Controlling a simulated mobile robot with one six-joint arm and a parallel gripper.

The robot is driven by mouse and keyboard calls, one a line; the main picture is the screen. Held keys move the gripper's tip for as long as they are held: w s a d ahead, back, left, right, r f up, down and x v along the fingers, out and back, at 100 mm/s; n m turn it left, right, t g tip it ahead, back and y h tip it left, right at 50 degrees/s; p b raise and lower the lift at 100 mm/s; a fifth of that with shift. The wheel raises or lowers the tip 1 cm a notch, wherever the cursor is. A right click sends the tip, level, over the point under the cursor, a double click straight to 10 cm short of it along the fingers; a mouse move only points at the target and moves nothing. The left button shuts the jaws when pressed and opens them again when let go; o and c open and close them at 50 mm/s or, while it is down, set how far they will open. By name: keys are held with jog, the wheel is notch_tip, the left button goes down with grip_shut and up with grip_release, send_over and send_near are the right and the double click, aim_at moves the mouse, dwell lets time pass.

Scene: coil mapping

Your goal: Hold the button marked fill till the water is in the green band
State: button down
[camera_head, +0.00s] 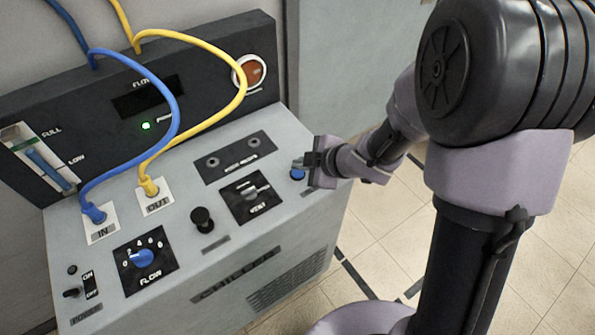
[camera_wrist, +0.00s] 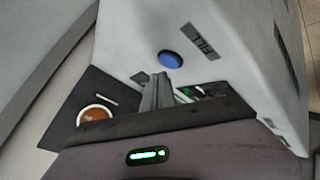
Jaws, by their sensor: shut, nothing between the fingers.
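The blue round fill button (camera_head: 297,174) is on the right end of the machine's sloped top. In the wrist view the button (camera_wrist: 170,59) sits beside a label reading FILL (camera_wrist: 202,41). My gripper (camera_head: 306,164) is shut and empty, right by the button. In the wrist view its fingertips (camera_wrist: 158,78) show a little below the button, apart from it in the picture; the height between them is hard to tell. The water gauge (camera_head: 42,162) at the left has FULL and LOW marks. Its blue water column (camera_head: 48,168) appears to end below the green band (camera_head: 12,134).
A blue hose (camera_head: 178,105) and a yellow hose (camera_head: 243,75) arch over the panel to the IN and OUT ports. A red-orange round button (camera_head: 251,72) is behind.

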aim_at(300, 175)
jog(key=shift+f, duration=0.1)
dwell(0.7)
jog(key=shift+f+b, duration=0.3)
jog(key=shift+f+b, duration=0.35)
jog(key=shift+f, duration=0.05)
dwell(0.5)
dwell(0.8)
jog(key=shift+r+p, duration=0.8)
jog(key=shift+p, duration=0.1)
notch_tip(300, 175, up, 5)
jog(key=p, duration=0.5)
jog(key=shift+r, duration=0.15)
